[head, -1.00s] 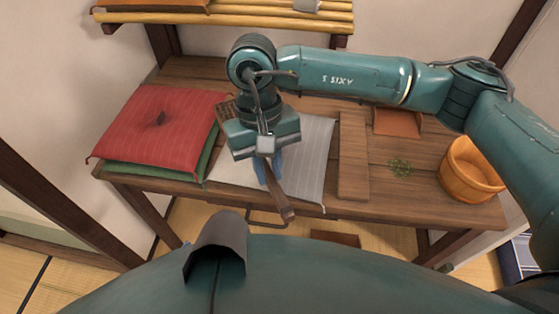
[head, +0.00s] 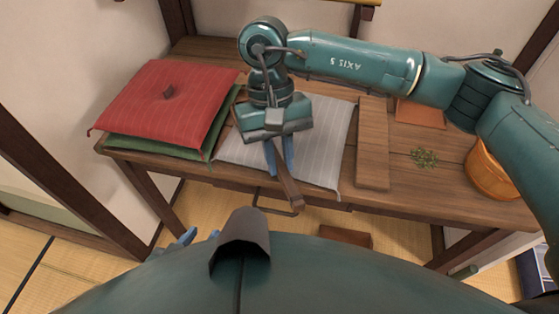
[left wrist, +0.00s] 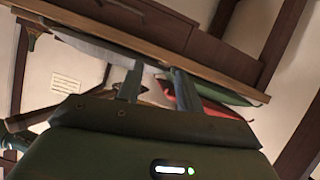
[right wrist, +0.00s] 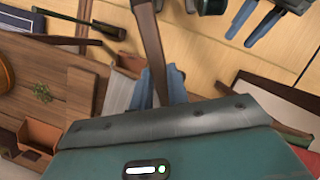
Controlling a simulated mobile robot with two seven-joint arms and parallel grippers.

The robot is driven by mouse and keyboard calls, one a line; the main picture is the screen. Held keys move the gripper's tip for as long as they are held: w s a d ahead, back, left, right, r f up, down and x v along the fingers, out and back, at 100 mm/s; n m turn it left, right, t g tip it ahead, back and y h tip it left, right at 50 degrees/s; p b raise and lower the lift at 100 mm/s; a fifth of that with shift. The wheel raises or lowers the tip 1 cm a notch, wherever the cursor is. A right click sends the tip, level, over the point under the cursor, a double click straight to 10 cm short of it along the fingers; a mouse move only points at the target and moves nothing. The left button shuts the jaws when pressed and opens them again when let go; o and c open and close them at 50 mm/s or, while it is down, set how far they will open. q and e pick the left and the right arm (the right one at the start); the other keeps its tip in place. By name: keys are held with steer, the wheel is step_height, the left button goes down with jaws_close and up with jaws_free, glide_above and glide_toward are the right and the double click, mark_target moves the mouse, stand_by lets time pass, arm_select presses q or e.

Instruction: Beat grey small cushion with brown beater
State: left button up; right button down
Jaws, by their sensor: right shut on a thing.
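The grey small cushion (head: 322,150) lies flat on the wooden table, right of a red cushion. The handle end points toward me past the cushion's front edge; the beater's head is mostly hidden behind the gripper. The right wrist view shows the handle (right wrist: 150,45) between the blue fingers. I cannot tell whether the beater touches the cushion. My left gripper (head: 200,237) is low, in front of the table; its fingers (left wrist: 157,88) are apart and empty in the left wrist view.
The red cushion (head: 170,95) lies on a green cushion (head: 150,149) at the table's left. A wooden board (head: 373,150), a small green sprig (head: 425,157) and an orange-brown tub (head: 490,172) are to the right.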

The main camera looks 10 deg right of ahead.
steer(key=shift+t, duration=0.7)
steer(key=r, duration=0.4)
steer(key=s+r, duration=0.1)
steer(key=shift+d+r, duration=0.1)
steer(key=shift+r, duration=0.3)
arm_select(q)
steer(key=shift+r, duration=0.55)
arm_select(e)
steer(key=shift+f, duration=0.1)
